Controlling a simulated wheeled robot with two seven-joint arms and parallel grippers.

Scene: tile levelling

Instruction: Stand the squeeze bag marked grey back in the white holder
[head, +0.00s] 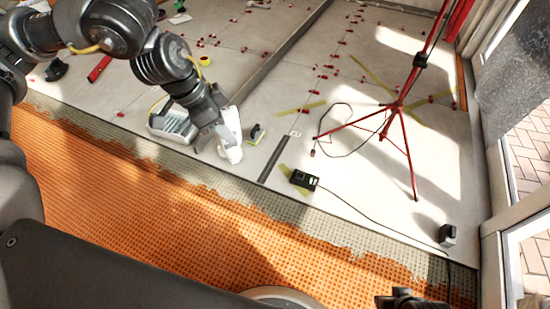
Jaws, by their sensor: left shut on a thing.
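My left gripper (222,127) reaches down from the upper left and is shut on a white squeeze bag (231,143). The bag hangs just right of the white holder (182,137), apart from it in the picture. I cannot read any marking on the bag, and whether it touches the floor is unclear. The holder stands on the tiles near their front edge, partly hidden behind my left wrist. A dark part at the bottom right edge (402,300) looks like my right gripper, mostly cut off, so its jaws cannot be made out.
A small dark and yellow-green block (256,134) stands right of the bag. A black meter (304,180) with a cable lies on the tiles. A red tripod (398,104) stands at the right. Orange matting (150,200) fills the front. Red clips dot the tile joints behind.

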